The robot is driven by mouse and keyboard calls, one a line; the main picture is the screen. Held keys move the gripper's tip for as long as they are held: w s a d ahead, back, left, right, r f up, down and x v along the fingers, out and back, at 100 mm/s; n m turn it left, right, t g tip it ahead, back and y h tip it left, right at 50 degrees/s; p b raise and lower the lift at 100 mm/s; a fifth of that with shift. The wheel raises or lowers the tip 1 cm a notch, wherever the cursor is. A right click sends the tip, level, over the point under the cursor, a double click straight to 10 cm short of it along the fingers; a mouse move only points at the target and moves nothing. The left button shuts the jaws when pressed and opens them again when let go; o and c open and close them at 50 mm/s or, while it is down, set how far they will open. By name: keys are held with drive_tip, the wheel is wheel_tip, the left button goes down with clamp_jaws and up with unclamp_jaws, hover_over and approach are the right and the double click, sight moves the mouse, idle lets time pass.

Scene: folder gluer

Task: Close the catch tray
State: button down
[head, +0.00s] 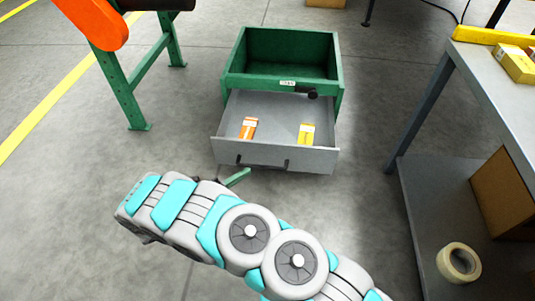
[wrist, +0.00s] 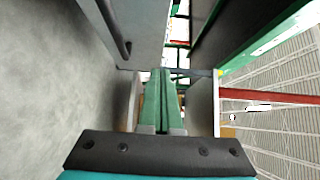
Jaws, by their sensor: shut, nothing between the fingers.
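The catch tray (head: 272,155) is a grey drawer pulled well out of the front of a green open-topped housing (head: 236,84) on the floor. It holds an orange carton (head: 249,128) on the left and a yellow carton (head: 306,134) on the right. In the wrist view my green fingers (wrist: 162,72) are together and empty, beside a grey panel (wrist: 150,35) with a dark handle (wrist: 115,28).
A green-legged machine frame (head: 118,88) with an orange part stands at left. At right is a grey workbench (head: 500,95) with a lower shelf bearing a tape roll (head: 459,263) and a brown box (head: 505,195). The floor between tray and bench is clear.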

sight(275, 146)
drive_tip(key=x, duration=0.3)
drive_tip(key=w+a+b+x, duration=0.1)
drive_tip(key=x, duration=0.6)
drive_tip(key=shift+w+d, duration=0.15)
drive_tip(key=shift+w, duration=1)
